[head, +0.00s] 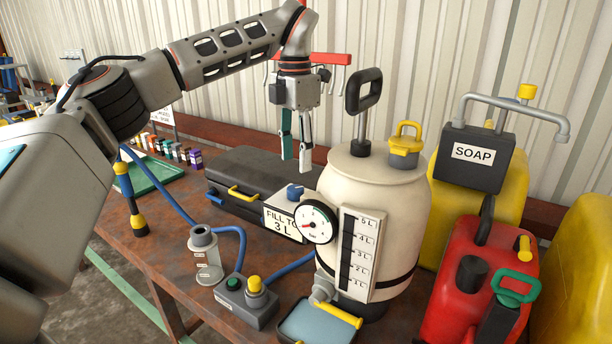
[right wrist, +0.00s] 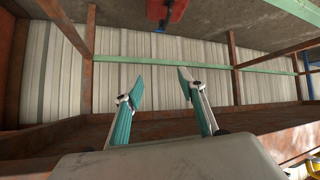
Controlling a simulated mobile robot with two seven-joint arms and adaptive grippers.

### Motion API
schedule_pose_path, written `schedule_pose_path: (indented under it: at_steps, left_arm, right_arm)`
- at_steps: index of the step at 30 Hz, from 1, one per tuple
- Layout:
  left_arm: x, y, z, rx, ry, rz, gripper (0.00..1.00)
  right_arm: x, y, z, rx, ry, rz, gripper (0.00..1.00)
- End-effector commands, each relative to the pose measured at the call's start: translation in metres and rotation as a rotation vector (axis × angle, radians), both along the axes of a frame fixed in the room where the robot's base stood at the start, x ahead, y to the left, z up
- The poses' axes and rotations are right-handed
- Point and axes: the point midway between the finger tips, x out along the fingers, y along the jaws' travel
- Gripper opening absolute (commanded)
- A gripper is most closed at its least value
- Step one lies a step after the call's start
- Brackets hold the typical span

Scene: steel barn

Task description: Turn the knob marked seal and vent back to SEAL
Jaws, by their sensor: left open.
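A cream pressure tank (head: 372,210) stands on the rusty bench, with a round gauge (head: 316,222) and a litre scale on its front. On its top are a black pump handle (head: 364,90) and a yellow looped knob (head: 405,143). A small blue knob (head: 294,192) sits left of the tank, above the gauge. I cannot read SEAL or VENT on any knob. My left gripper (head: 296,164) points down, open and empty, above the black case and left of the tank's top. My right gripper (right wrist: 160,82) is open and empty in the right wrist view.
A black case (head: 262,168) lies behind a "FILL TO 3 L" sign (head: 285,222). A button box (head: 245,300) and a blue tray (head: 318,325) are in front. A red can (head: 475,265) and yellow containers crowd the right. A green tray (head: 150,172) lies left.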

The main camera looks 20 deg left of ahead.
Motion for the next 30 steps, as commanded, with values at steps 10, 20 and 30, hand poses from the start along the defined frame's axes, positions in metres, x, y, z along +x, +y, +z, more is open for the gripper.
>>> schedule_pose_path:
  at_steps: [10, 20, 30]
  left_arm:
    - [-0.001, 0.0, -0.045, -0.002, 0.005, -0.002, 0.44]
    - [-0.001, 0.0, -0.076, -0.001, 0.001, 0.0, 0.44]
    - [0.0, 0.0, -0.077, -0.001, 0.001, 0.0, 0.28]
  right_arm:
    - [-0.017, 0.006, -0.01, 0.004, 0.029, 0.01, 0.4]
    - [-0.008, 0.003, -0.004, 0.002, 0.015, 0.004, 0.4]
    - [-0.005, 0.002, -0.003, 0.005, 0.012, -0.004, 0.4]
